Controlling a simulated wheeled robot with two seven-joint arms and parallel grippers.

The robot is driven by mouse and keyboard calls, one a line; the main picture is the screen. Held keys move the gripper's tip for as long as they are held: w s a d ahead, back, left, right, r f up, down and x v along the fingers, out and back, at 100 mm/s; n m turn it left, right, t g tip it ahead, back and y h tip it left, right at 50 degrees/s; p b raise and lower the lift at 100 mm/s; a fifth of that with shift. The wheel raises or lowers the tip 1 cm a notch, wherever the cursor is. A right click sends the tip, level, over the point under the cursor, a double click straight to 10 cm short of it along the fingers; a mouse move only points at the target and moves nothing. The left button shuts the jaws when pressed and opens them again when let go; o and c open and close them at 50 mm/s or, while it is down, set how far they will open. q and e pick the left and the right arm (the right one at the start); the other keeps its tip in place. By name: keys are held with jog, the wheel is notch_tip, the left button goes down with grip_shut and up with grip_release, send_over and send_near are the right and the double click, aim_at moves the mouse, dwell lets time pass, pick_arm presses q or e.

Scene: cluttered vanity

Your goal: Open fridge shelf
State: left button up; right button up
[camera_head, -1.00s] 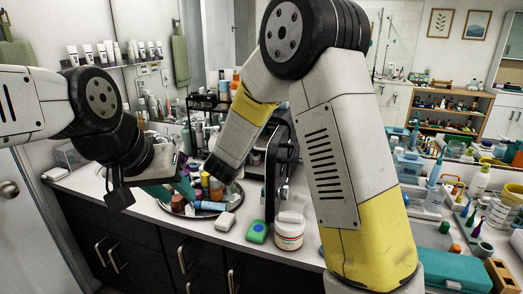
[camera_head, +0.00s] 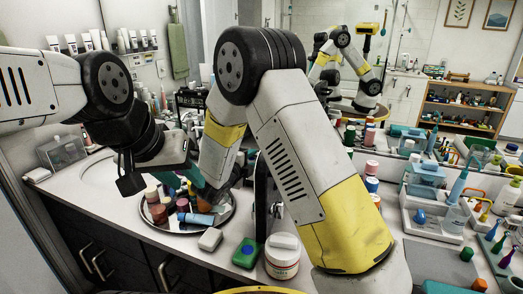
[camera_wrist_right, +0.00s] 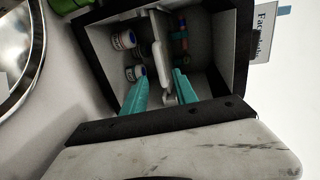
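The small fridge (camera_wrist_right: 112,17) shows in the right wrist view as a dark-framed box with a pale interior, its front open. Small white-capped bottles (camera_wrist_right: 124,41) stand on the left inside. A white upright piece (camera_wrist_right: 159,62) shows in the middle; I cannot tell if it is the shelf's edge. My right gripper (camera_wrist_right: 162,94) reaches into the opening with its teal fingers apart, the white piece between or just beyond them. In the head view my right arm hides most of the fridge. My left gripper (camera_head: 188,172) hangs over the round tray (camera_head: 225,214), its fingertips partly hidden.
Several bottles and jars stand on the tray. A white block (camera_head: 210,239), a green box (camera_head: 247,253) and a white jar (camera_head: 283,258) line the counter's front. Racks and bottles crowd the right side. A mirror stands behind.

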aim_at(258, 154)
jog(key=x, duration=0.7)
jog(key=shift+w+d, duration=0.15)
jog(key=shift+w, duration=0.15)
grip_shut()
jog(key=shift+s+f, duration=0.15)
jog(key=shift+f, duration=0.1)
dwell(0.9)
